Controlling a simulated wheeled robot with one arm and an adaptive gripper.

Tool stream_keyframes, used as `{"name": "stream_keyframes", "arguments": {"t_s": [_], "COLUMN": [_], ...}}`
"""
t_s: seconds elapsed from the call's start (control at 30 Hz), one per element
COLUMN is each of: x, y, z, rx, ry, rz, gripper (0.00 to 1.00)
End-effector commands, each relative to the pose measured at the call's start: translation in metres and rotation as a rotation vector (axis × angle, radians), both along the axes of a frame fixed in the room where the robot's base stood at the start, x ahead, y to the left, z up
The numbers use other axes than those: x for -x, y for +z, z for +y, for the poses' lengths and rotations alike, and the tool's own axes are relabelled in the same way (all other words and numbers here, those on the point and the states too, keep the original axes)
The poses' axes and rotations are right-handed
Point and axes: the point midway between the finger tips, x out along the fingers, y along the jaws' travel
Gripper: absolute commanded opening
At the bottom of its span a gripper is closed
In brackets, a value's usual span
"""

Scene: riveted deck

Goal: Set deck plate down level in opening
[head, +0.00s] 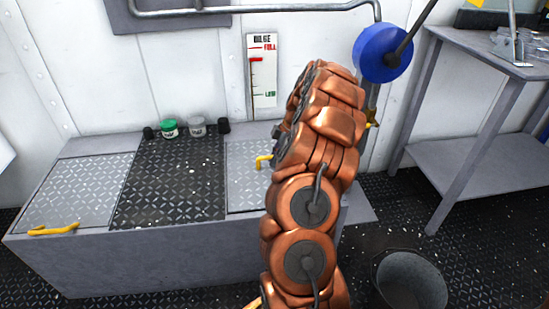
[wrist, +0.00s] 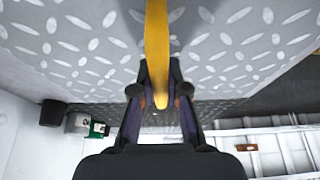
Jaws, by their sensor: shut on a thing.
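My gripper (wrist: 160,98) is shut on the yellow handle (wrist: 157,45) of a light grey tread deck plate (wrist: 85,45). In the head view this plate (head: 246,180) is at the right of the raised grey platform, its handle (head: 264,161) beside my arm. My copper-coloured arm hides the plate's right part and nearly all of my gripper. The plate looks about level; I cannot tell whether it is seated or just above the platform. A second light plate (head: 85,190) with a yellow handle (head: 53,230) lies at the left. The opening's edges cannot be made out.
A dark tread section (head: 172,180) lies between the plates. A green jar (head: 168,128), a grey jar (head: 197,127) and black pots stand at the back edge by the wall. A bucket (head: 410,281) stands on the floor at right, near a grey workbench (head: 475,150).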

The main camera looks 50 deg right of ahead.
Motion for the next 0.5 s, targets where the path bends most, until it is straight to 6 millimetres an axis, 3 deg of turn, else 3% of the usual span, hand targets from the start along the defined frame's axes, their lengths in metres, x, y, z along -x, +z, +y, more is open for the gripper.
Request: {"name": "stream_keyframes", "arguments": {"t_s": [0.3, 0.33, 0.5], "x": [-0.0004, -0.0005, -0.0002], "y": [-0.0047, -0.0047, -0.0046], "z": [-0.0001, -0.0001, 0.0000], "rx": [0.001, 0.001, 0.001], "ry": [0.000, 0.000, 0.000], "rz": [-0.002, -0.002, -0.001], "gripper": [0.00, 0.14, 0.32]}}
